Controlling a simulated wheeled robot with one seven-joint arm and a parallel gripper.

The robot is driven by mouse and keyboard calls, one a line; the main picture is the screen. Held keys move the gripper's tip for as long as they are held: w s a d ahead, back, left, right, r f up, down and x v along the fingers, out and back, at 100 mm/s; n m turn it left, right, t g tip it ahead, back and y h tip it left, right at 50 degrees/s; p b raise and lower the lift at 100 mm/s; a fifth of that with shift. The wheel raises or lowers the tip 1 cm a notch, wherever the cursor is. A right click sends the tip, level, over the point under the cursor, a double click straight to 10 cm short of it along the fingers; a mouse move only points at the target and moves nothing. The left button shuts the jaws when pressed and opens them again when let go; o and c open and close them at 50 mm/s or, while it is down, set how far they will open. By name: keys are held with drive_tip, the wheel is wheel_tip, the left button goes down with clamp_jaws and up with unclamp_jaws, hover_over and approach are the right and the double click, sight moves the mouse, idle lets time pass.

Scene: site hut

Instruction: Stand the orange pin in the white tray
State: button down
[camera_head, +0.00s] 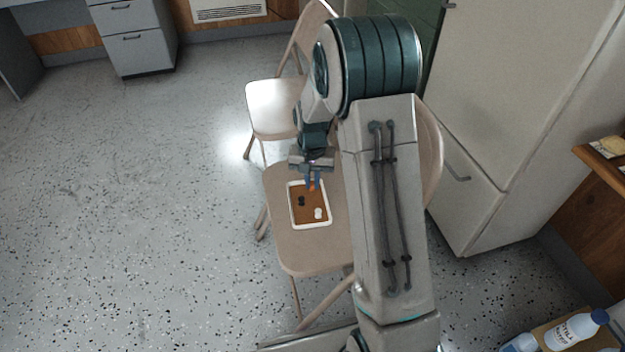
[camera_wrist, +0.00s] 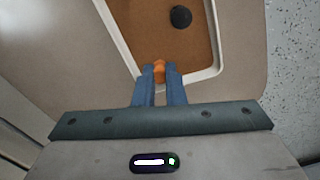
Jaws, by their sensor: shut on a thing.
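The white tray (camera_head: 293,222) lies on the seat of a beige folding chair; it has a white rim and a brown inside floor. In the wrist view its rim (camera_wrist: 214,74) runs around the brown floor. My gripper (camera_head: 312,183) is over the far end of the tray, pointing down. In the wrist view my gripper (camera_wrist: 160,72) is shut on the orange pin (camera_wrist: 160,67), whose end shows between the fingertips. The rest of the pin is hidden by the fingers. I cannot tell whether it touches the tray floor.
A black piece (camera_head: 301,201) and a white piece (camera_head: 318,213) stand in the tray. The black piece (camera_wrist: 181,17) also shows in the wrist view. The chair seat (camera_head: 300,258) is clear around the tray. Another folding chair (camera_head: 272,108) stands behind; a pale cabinet (camera_head: 500,100) is at right.

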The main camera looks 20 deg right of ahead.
sight(312, 183)
drive_tip(key=c, duration=1.8)
unclamp_jaws()
drive_tip(key=shift+f, duration=0.1)
wheel_tip(312, 183, up, 12)
drive_tip(key=p, duration=0.5)
drive_tip(key=s+r+n, duration=0.1)
drive_tip(key=s+r, duration=0.1)
drive_tip(key=s, duration=0.6)
drive_tip(key=s+r+n, duration=0.1)
drive_tip(key=s+r, duration=0.1)
drive_tip(key=s, duration=0.6)
drive_tip(key=s+a+r+n+t, duration=0.1)
drive_tip(key=s+r+n, duration=0.1)
drive_tip(key=s, duration=0.6)
drive_tip(key=shift+s+a+r, duration=0.1)
drive_tip(key=shift+s+r, duration=0.05)
drive_tip(key=shift+r, duration=0.45)
